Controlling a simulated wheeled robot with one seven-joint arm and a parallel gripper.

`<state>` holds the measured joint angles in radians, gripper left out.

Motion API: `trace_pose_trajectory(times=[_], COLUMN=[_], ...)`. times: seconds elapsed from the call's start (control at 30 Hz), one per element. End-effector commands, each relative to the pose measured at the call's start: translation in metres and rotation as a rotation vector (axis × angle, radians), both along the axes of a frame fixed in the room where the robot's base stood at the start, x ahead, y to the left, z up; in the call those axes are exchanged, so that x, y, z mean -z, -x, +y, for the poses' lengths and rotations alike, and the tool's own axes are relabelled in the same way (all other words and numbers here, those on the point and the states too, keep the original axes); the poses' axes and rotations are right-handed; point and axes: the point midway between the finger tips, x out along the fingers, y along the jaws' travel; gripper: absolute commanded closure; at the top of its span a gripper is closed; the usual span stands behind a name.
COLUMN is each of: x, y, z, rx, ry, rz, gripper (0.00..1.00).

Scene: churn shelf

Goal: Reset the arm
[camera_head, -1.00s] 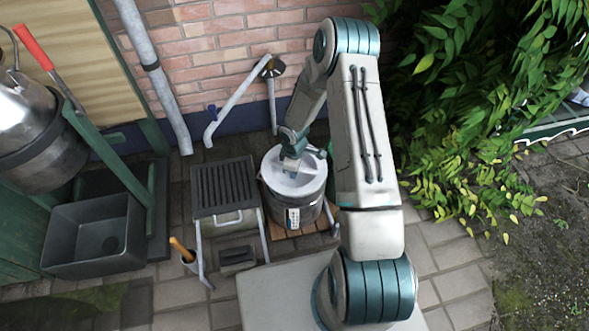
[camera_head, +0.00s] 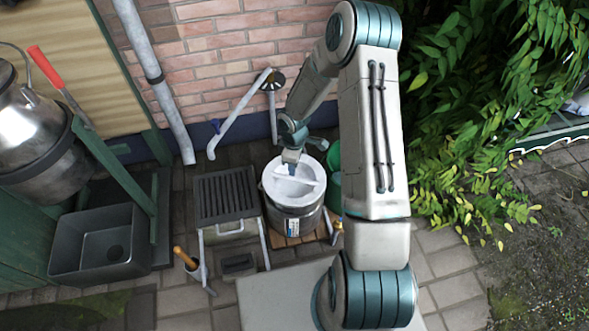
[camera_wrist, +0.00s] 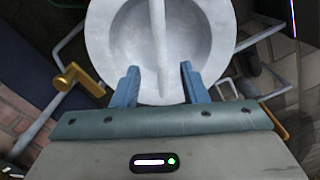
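My arm reaches down from the upper middle of the head view. My gripper (camera_head: 291,167) is above the grey bucket (camera_head: 296,219) with its pale lid, which has a bar across it. In the wrist view my gripper (camera_wrist: 160,82) has its two blue fingers apart with a wide gap between them. The round pale lid (camera_wrist: 110,45) and its bar (camera_wrist: 158,40) lie beyond the fingertips. The bar lines up with the gap, and I cannot see the fingers touching it.
A slatted grey stand (camera_head: 226,196) is left of the bucket. A dark sink (camera_head: 100,244), a metal churn (camera_head: 40,145) and a red-handled lever (camera_head: 45,66) are at the left. A brick wall (camera_head: 230,50) is behind. Leafy plants (camera_head: 470,110) crowd the right.

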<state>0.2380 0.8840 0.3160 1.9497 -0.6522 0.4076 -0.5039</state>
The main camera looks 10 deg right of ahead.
Motion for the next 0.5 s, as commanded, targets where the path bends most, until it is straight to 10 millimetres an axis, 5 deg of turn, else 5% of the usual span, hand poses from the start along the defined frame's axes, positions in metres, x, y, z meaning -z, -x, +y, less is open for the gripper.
trace_pose_trajectory(times=[0.2,0.5], x=[-0.03,-0.035], y=[0.0,0.001], z=[0.0,0.0], rx=[0.001,0.001], ry=[0.0,0.0], rz=[0.0,0.001], gripper=[0.6,0.6])
